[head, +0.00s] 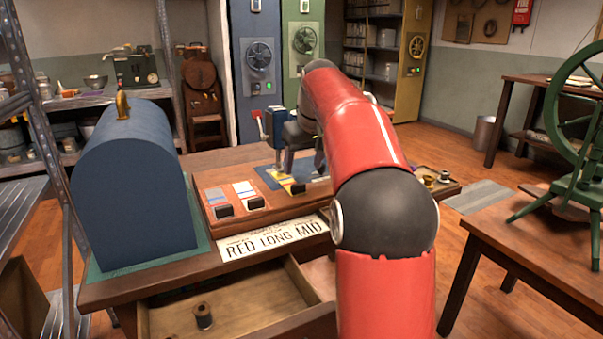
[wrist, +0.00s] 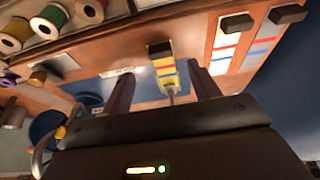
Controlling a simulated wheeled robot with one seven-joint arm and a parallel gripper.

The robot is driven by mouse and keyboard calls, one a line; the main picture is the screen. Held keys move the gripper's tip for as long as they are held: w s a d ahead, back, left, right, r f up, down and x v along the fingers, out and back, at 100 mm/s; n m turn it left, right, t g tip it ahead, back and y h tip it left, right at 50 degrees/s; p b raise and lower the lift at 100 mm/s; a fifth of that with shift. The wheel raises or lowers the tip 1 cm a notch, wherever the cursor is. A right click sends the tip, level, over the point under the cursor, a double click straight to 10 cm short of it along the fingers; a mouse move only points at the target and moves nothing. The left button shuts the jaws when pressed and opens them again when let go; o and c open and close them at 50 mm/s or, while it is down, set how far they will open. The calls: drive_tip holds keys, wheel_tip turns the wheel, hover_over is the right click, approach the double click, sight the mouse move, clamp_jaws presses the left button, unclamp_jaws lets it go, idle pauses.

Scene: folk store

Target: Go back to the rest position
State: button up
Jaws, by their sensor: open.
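My gripper (head: 290,160) is at the far side of the wooden board, pointing down, partly hidden behind my red arm. In the wrist view its two fingers (wrist: 162,90) stand apart, with nothing clearly held between them. A striped yellow, red and blue card (wrist: 162,65) shows beyond the gap. Whether the fingertips touch the board or the card cannot be told.
The wooden board (head: 212,182) bears striped cards with dark blocks. A blue domed box (head: 140,200) stands left. A sign reads RED LONG MID (head: 275,238). Below, an open drawer (head: 250,290) holds a spool (head: 203,316). A green wheel (head: 570,110) stands on the right table.

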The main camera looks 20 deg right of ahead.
drive_tip(key=shift+s+r, duration=0.1)
drive_tip(key=shift+r, duration=0.2)
drive_tip(key=s+a, duration=0.7)
drive_tip(key=s, duration=0.2)
drive_tip(key=s+a+f, duration=0.2)
drive_tip(key=s+f, duration=0.2)
drive_tip(key=s, duration=0.3)
drive_tip(key=s+a+f+t, duration=0.1)
drive_tip(key=s+a+f, duration=0.2)
drive_tip(key=s+f, duration=0.2)
drive_tip(key=s+a+f, duration=0.3)
drive_tip(key=s+f, duration=0.2)
drive_tip(key=s, duration=0.6)
drive_tip(key=shift+a+t, duration=0.2)
drive_tip(key=shift+t, duration=0.1)
